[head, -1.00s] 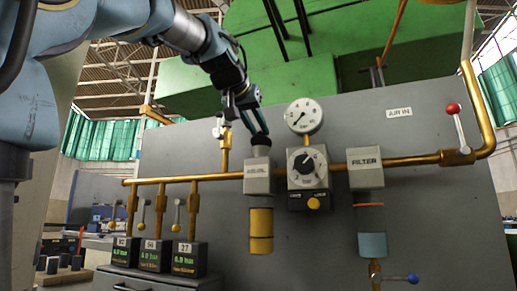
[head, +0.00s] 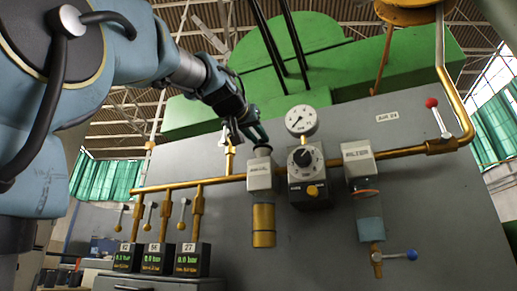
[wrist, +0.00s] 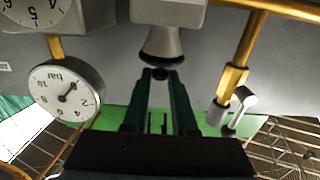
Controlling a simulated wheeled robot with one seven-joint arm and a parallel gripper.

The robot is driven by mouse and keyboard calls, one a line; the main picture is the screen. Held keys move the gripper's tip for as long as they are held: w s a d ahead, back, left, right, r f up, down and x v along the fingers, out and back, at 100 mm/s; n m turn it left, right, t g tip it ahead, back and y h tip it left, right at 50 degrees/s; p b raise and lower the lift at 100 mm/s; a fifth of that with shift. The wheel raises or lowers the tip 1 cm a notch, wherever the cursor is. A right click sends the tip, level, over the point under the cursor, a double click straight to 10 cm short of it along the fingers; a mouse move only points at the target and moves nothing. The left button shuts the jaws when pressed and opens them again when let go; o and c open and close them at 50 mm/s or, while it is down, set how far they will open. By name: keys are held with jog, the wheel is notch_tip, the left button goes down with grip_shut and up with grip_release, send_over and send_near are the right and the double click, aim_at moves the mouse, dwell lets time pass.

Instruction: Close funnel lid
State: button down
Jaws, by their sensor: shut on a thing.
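The funnel (head: 262,151) stands on top of the grey valve block (head: 261,178), above the yellow cylinder (head: 263,226). In the wrist view, which is upside down, the grey funnel (wrist: 163,44) hangs from the block, with a small dark round piece (wrist: 160,73) at its mouth; whether this is the lid or its knob I cannot tell. My gripper (head: 259,138) reaches the funnel from the upper left. In the wrist view my gripper (wrist: 160,76) has its dark green fingers closed in around the dark piece. The lid's hinge is not clear in either view.
A pressure gauge (head: 301,120) and a black dial regulator (head: 307,160) sit just right of the funnel. A brass pipe (head: 215,181) runs behind the block. A small grey lever valve (wrist: 235,108) is close beside my fingers in the wrist view. The filter block (head: 357,160) is farther right.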

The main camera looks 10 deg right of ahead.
jog(key=shift+s+f+t+b, duration=0.1)
jog(key=shift+f+t+b, duration=0.25)
jog(key=shift+b, duration=0.75)
jog(key=shift+a+r, duration=0.1)
jog(key=c, duration=0.7)
grip_release()
jog(key=shift+c, duration=0.2)
jog(key=shift+s, duration=0.1)
jog(key=shift+s+a+f+b, duration=0.35)
jog(key=shift+s+b, duration=0.15)
jog(key=shift+b, duration=0.6)
jog(key=b+v, duration=0.7)
jog(key=v, duration=0.2)
jog(key=shift+s+b, duration=0.2)
jog(key=shift+b, duration=0.1)
jog(key=shift+a, duration=0.1)
